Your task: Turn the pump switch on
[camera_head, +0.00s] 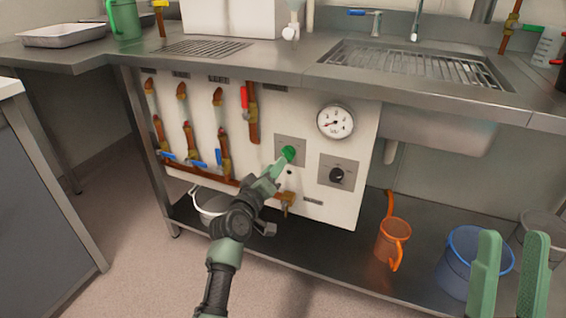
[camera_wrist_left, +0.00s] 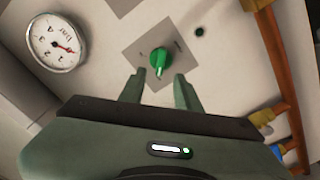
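A green rotary knob (camera_head: 289,154) sits on a square grey plate on the white panel under the counter. In the left wrist view the green knob (camera_wrist_left: 158,62) shows between and just beyond my fingertips, its pointer end toward the gripper. I cannot tell if the fingers touch it. My left gripper (camera_head: 277,168) is open in front of it, also seen in the left wrist view (camera_wrist_left: 160,77). A black knob (camera_head: 336,175) sits on a second grey plate to the right. The plate labels are unreadable. My right gripper (camera_head: 508,275) is open and empty at lower right.
A round pressure gauge (camera_head: 335,121) is above the black knob. Copper pipes with valves (camera_head: 190,140) cover the panel's left side. An orange jug (camera_head: 393,240) and a blue bucket (camera_head: 470,258) stand on the lower shelf. The steel counter edge (camera_head: 300,86) overhangs the panel.

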